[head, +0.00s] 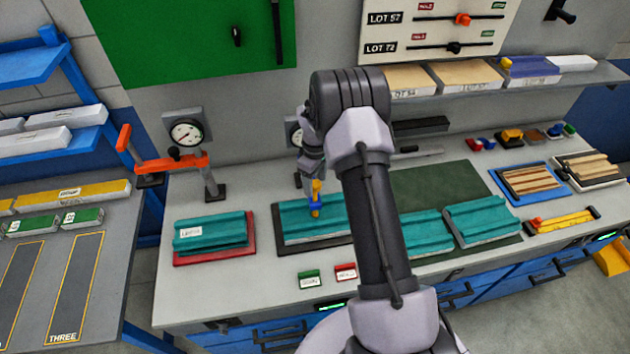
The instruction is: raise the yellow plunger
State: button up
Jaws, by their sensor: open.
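The yellow plunger (316,188) stands upright in a small blue body (315,208) on a teal ribbed panel (288,218). This panel lies on a dark tray on the bench. My gripper (312,172) is open, just above and close to the plunger's top. The fingertips are small and partly hidden by my wrist, so I cannot tell whether they touch the plunger. My arm covers the right end of that panel.
A teal panel on a red tray (179,258) lies to the left, below an orange clamp arm (170,163) and a gauge (187,132). More teal panels (482,219) lie right of my arm. Green (309,279) and red (345,272) tags lie in front.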

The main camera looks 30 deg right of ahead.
jog(key=shift+f, duration=0.15)
jog(key=shift+c, duration=1.3)
grip_shut()
